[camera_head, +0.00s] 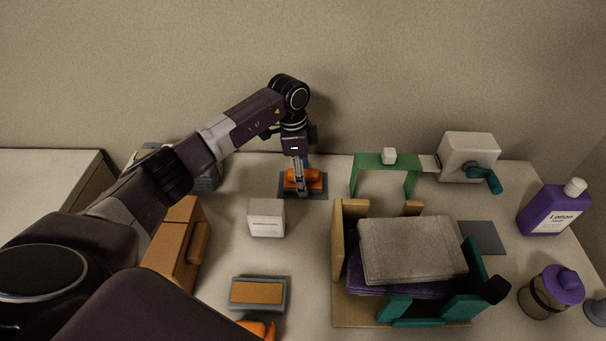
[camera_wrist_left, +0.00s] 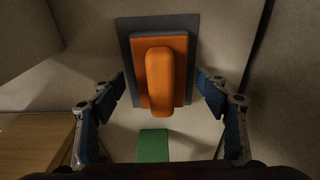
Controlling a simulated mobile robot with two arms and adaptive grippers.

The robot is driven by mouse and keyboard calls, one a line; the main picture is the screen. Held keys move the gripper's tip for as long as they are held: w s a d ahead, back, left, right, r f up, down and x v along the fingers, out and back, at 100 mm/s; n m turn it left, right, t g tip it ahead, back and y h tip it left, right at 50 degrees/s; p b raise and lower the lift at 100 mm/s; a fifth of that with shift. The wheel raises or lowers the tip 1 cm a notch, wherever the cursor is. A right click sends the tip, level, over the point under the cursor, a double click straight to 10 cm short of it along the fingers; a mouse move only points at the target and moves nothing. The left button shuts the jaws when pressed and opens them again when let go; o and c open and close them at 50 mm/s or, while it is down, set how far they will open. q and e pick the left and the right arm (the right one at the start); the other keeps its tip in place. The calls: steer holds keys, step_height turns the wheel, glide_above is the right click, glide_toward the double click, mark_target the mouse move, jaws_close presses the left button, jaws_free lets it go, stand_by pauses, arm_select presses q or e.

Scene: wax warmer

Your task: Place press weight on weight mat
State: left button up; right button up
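The orange block with a raised handle, which I take to be the press weight (camera_head: 315,176), sits upright on a dark grey mat (camera_head: 288,192) near the wall. In the left wrist view the weight (camera_wrist_left: 160,75) lies within the outline of the mat (camera_wrist_left: 128,30), with its near edge close to the mat's near edge. My left gripper (camera_head: 301,190) reaches down at the weight from above. In the wrist view its fingers (camera_wrist_left: 162,84) are spread on both sides, apart from the handle. My right gripper is not in view.
A green stand (camera_head: 386,160) and a white machine with a teal crank (camera_head: 467,155) stand right of the weight. A white box (camera_head: 266,218) stands in front. A wooden frame (camera_head: 341,270) holds a grey slab (camera_head: 412,248). Another dark mat (camera_head: 484,238) lies bare at right.

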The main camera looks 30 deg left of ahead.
arm_select(q)
steer(key=shift+r, duration=0.55)
steer(key=r, duration=0.3)
steer(key=r+b, duration=0.1)
steer(key=r, duration=0.2)
steer(key=a+r+b, duration=0.1)
steer(key=r, duration=0.2)
steer(key=shift+s+a+r, duration=0.1)
steer(key=shift+s+r, duration=0.1)
steer(key=shift+r, duration=0.1)
steer(key=shift+s+r+b, duration=0.1)
steer(key=shift+r+b, duration=0.25)
steer(key=shift+r, duration=0.4)
